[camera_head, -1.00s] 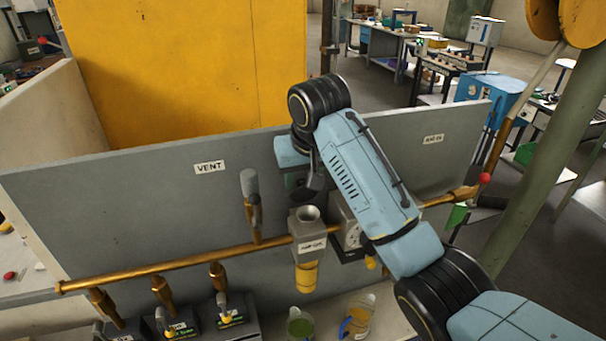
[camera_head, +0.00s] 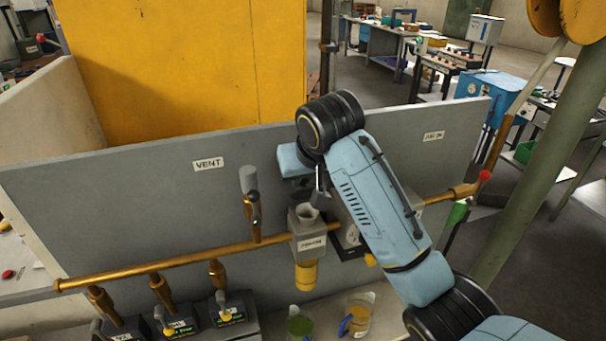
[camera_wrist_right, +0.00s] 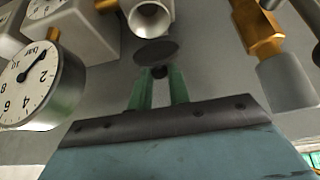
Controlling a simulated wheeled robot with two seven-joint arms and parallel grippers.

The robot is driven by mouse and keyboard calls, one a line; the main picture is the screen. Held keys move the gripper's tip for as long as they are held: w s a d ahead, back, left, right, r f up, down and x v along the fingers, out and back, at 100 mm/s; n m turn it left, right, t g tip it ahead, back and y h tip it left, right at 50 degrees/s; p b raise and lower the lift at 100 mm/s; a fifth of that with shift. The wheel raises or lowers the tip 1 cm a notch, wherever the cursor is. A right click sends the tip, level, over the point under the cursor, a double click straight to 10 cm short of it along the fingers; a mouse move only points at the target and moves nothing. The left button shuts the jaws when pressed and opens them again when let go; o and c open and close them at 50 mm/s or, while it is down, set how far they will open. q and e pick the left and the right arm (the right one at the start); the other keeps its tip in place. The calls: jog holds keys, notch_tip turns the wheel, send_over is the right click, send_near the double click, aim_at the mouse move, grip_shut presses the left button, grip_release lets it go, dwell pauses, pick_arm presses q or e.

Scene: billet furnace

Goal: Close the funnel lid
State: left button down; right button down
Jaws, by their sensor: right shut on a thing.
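The grey funnel (camera_head: 307,215) is a box with a round opening, a label on its front and a yellow part below, standing on the copper pipe. Its pale round mouth (camera_wrist_right: 151,17) shows uncovered at the top of the right wrist view. The lid (camera_wrist_right: 156,51) is a dark disc just beside the mouth, apart from it in the picture. My right gripper (camera_wrist_right: 160,76) has its green fingers shut on the lid's small dark knob. In the head view, my right wrist is just above the funnel and partly hides the lid. My left gripper is not in view.
A round gauge (camera_wrist_right: 32,88) is beside the funnel. The copper pipe (camera_head: 170,264) with several valves runs along the grey panel (camera_head: 120,205) marked VENT. Two jugs, one green (camera_head: 299,325) and one amber (camera_head: 357,316), stand below the funnel.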

aim_at(305, 195)
jog(key=shift+s+d+f+t+y+b, duration=0.2)
jog(key=shift+s+t, duration=0.1)
jog(key=shift+t, duration=0.15)
jog(key=shift+s+d+f+t+y+b, duration=0.1)
jog(key=shift+s+t+b, duration=0.15)
jog(key=shift+t, duration=0.2)
jog(key=shift+s+f+t+y+b, duration=0.3)
jog(key=shift+s+t+b, duration=0.25)
jog(key=shift+t, duration=0.35)
jog(key=s+f+t+b, duration=0.1)
jog(key=t+b, duration=0.1)
jog(key=b, duration=0.1)
jog(key=f+t+y+b, duration=0.1)
jog(key=t+b, duration=0.1)
jog(key=b, duration=0.1)
jog(key=s+d+f+t+y+b, duration=0.1)
jog(key=t+b, duration=0.1)
jog(key=b, duration=0.2)
jog(key=shift+s+f+t, duration=0.1)
jog(key=shift+s+t, duration=0.2)
jog(key=shift+t, duration=0.1)
jog(key=shift+s+f+t+y+b, duration=0.15)
jog(key=shift+t+y+b, duration=0.15)
jog(key=shift+t+b, duration=0.65)
jog(key=shift+g, duration=0.25)
jog(key=c, duration=1.3)
grip_release()
jog(key=shift+c, duration=0.2)
jog(key=shift+s+d, duration=0.1)
